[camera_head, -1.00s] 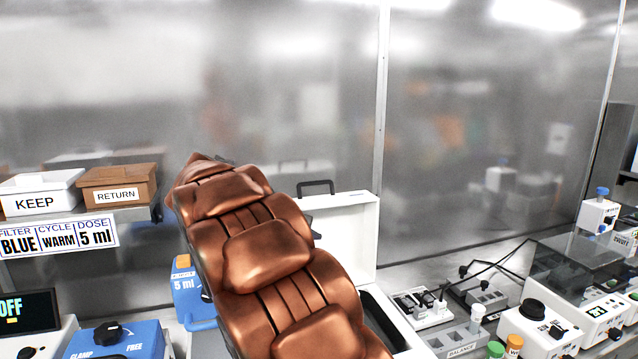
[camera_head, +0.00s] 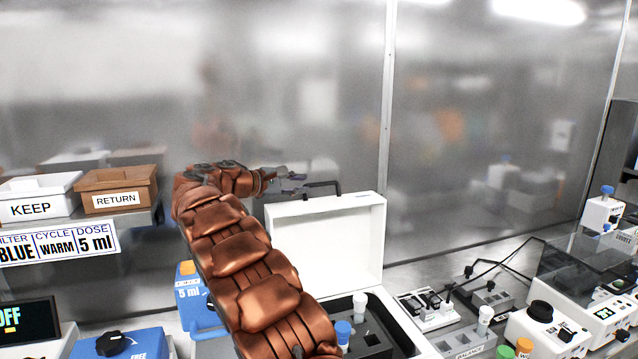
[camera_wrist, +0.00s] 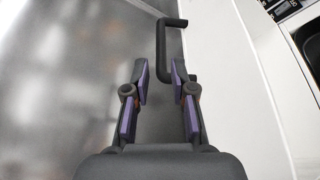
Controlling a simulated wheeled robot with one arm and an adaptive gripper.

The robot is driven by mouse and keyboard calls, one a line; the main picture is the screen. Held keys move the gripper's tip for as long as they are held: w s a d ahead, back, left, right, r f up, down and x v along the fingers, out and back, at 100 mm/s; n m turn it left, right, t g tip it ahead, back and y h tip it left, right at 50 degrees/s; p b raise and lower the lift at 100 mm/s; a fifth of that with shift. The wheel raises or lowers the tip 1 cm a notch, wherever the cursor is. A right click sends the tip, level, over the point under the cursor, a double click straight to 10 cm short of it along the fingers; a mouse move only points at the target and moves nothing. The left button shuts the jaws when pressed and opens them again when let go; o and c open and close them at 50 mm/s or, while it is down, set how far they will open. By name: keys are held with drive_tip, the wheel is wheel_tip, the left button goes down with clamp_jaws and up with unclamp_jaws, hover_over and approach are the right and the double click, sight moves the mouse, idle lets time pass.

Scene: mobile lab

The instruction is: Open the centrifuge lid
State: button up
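A white box has its lid (camera_head: 338,236) standing upright, with a black handle (camera_head: 324,184) on the lid's top edge. No label on it is readable; I take it to be the centrifuge. Its dark interior (camera_head: 376,335) holds a blue-capped tube and a white-capped tube, partly hidden by my arm. My gripper (camera_head: 298,176) is just left of the handle, at about its height. In the wrist view, my gripper (camera_wrist: 159,68) has its purple-padded fingers apart. The handle (camera_wrist: 163,45) lies just beyond the fingertips, its near end close to the right one, with no clear grip.
KEEP (camera_head: 38,199) and RETURN (camera_head: 118,190) bins stand on a shelf at left. A blue device (camera_head: 120,344) is at lower left. Racks, a balance block (camera_head: 462,343) and a clear-covered instrument (camera_head: 580,262) crowd the bench at right. A glass wall stands behind.

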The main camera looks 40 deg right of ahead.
sight(318, 184)
drive_tip(key=p+x, duration=0.2)
drive_tip(key=x, duration=0.6)
drive_tip(key=shift+s+d, duration=0.2)
drive_tip(key=shift+c, duration=0.4)
clamp_jaws()
